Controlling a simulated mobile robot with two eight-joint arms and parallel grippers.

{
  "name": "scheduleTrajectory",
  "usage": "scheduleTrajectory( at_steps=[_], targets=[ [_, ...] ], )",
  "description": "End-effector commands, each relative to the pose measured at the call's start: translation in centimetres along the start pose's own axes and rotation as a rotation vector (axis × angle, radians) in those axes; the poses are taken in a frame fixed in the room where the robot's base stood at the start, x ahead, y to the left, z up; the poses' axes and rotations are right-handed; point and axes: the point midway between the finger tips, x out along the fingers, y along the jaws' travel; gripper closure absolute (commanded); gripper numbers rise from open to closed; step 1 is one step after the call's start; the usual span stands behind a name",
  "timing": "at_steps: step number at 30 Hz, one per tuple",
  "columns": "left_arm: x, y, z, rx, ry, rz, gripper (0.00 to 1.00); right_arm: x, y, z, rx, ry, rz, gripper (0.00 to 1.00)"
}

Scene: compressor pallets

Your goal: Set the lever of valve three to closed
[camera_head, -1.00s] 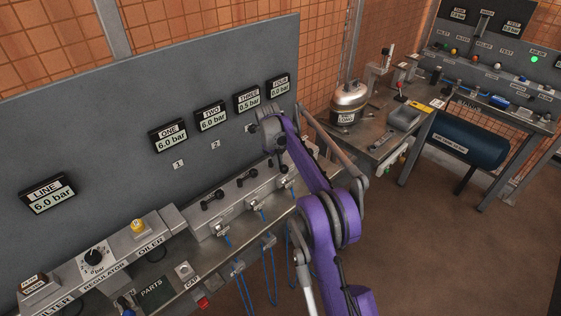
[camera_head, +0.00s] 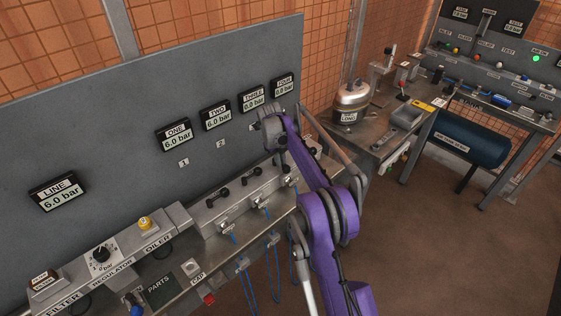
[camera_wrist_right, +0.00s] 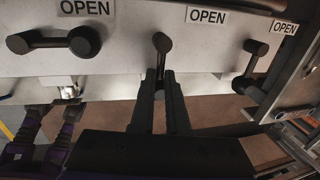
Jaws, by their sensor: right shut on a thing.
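In the right wrist view, my right gripper (camera_wrist_right: 160,82) is shut on the middle black lever (camera_wrist_right: 161,43), which I take to be valve three's lever. It points out crosswise from its pivot, toward my gripper. The lever left of it (camera_wrist_right: 55,41) lies along the manifold under an OPEN label (camera_wrist_right: 87,8). The lever on the right (camera_wrist_right: 250,66) stands at a slant. In the head view my right arm hides the held lever. The gauge marked THREE (camera_head: 252,99) hangs on the grey panel and seems to read 0.0 bar.
The manifold (camera_head: 205,213) carries other levers, with blue lines hanging below. Gauges ONE (camera_head: 174,134) and TWO (camera_head: 215,115) show on the panel. A regulator unit (camera_head: 100,255) sits at left. The floor at right is clear.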

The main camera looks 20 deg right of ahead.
Motion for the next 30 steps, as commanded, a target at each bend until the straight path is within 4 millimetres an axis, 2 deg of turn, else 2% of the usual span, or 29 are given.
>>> scheduleTrajectory(
  at_steps=[1, 5, 6, 17, 20, 30],
  targets=[
    [0.1, 0.0, 0.1, 0.0, -0.001, 0.0, 0.5, 0.3, 0.0, -0.3, 0.002, 0.01, 0.003, 0.83],
    [0.1, 0.0, 0.1, 0.0, -0.001, 0.0, 0.5, 0.2, 0.0, -0.3, 0.002, 0.009, 0.003, 0.6],
    [0.1, 0.0, 0.1, 0.0, -0.001, 0.0, 0.5, 0.2, 0.0, -0.3, 0.002, 0.008, 0.003, 0.56],
    [0.0, 0.0, 0.0, 0.0, 0.0, 0.0, 0.5, -0.5, 0.0, -0.1, 0.0, 0.004, 0.002, 0.56],
    [-0.1, 0.0, -0.1, 0.0, 0.001, 0.0, 0.5, -1.9, 0.0, -0.1, 0.0, 0.003, 0.002, 0.56],
    [-0.6, 0.0, -0.9, 0.0, 0.009, 0.0, 0.5, -8.6, -0.1, -0.2, 0.0, 0.004, 0.002, 0.56]
  ],
)
